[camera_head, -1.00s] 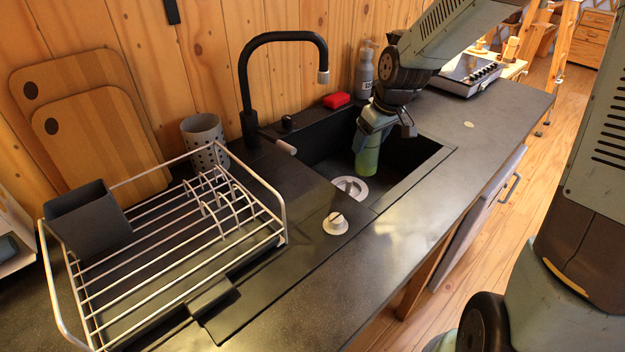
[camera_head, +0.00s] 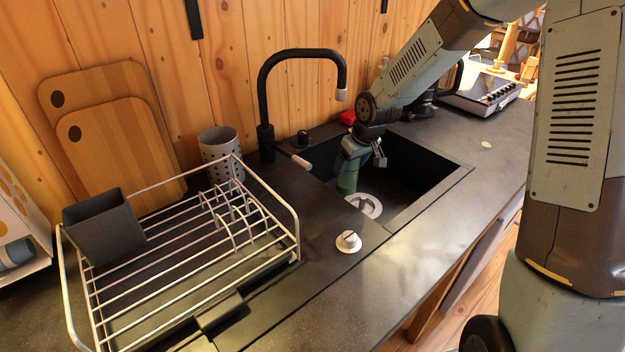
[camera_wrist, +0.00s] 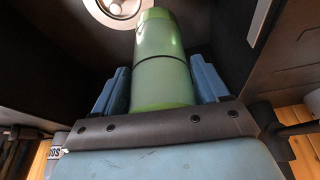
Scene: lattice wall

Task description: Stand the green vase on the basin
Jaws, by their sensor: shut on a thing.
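The green vase (camera_wrist: 160,70) is between the two blue fingers of my gripper (camera_wrist: 160,92) in the wrist view, and the fingers are shut on it. In the head view the vase (camera_head: 347,181) shows as a small green piece below my gripper (camera_head: 350,168), inside the dark basin (camera_head: 425,160). The vase hangs roughly upright near the basin's left part, beside the round drain (camera_head: 364,205). My gripper hides its upper part. Whether its base touches the basin floor cannot be told. The drain also shows at the top of the wrist view (camera_wrist: 118,8).
A black tap (camera_head: 300,53) arches behind the basin's left end. A wire dish rack (camera_head: 180,250) stands on the counter at left, with a grey perforated cup (camera_head: 220,155) behind it. A red sponge (camera_head: 347,117) lies at the basin's back edge. The basin's right part is clear.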

